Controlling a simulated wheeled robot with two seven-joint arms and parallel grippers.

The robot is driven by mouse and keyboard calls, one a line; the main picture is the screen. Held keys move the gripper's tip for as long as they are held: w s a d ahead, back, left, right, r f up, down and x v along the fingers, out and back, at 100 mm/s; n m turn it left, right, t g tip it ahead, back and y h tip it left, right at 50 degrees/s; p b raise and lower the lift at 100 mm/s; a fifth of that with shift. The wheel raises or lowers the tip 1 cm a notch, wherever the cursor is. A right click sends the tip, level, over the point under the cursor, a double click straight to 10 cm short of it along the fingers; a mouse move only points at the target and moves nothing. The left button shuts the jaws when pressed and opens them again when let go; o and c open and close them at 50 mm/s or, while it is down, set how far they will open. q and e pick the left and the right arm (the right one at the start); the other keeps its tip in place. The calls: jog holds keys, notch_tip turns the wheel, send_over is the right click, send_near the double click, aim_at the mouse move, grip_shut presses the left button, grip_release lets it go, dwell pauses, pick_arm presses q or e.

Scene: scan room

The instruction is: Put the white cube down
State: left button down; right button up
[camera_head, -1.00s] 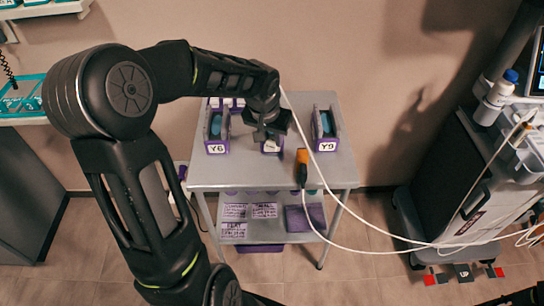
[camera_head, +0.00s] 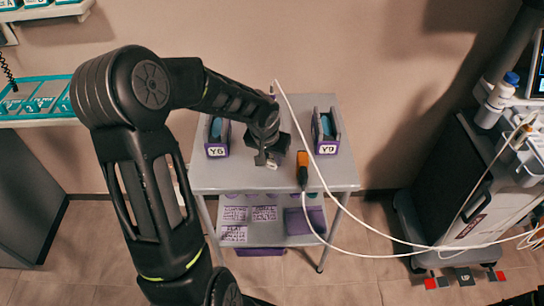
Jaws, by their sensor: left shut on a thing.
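My left gripper (camera_head: 266,161) reaches down over the grey cart's top shelf (camera_head: 240,181), near its middle. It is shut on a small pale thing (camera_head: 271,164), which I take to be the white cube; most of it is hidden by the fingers. I cannot tell whether it touches the shelf. My right gripper is not in view.
Purple holders marked Y6 (camera_head: 217,150) and Y9 (camera_head: 327,146) stand left and right of the gripper. An orange-and-black probe (camera_head: 302,168) with a white cable (camera_head: 352,247) lies close on its right. The shelf front is clear. A machine (camera_head: 470,190) stands at right.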

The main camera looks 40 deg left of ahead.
pick_arm(q)
jog(key=shift+f, duration=0.1)
jog(key=c, duration=1.6)
grip_release()
jog(key=shift+f, duration=0.1)
jog(key=o, duration=0.5)
jog(key=shift+c, duration=0.2)
jog(key=shift+r, duration=0.2)
jog(key=shift+r, duration=0.2)
jog(key=v, duration=1.1)
jog(key=shift+s+r+p, duration=0.2)
jog(key=shift+r+p, duration=0.15)
jog(key=shift+p, duration=0.1)
jog(key=shift+d, duration=0.1)
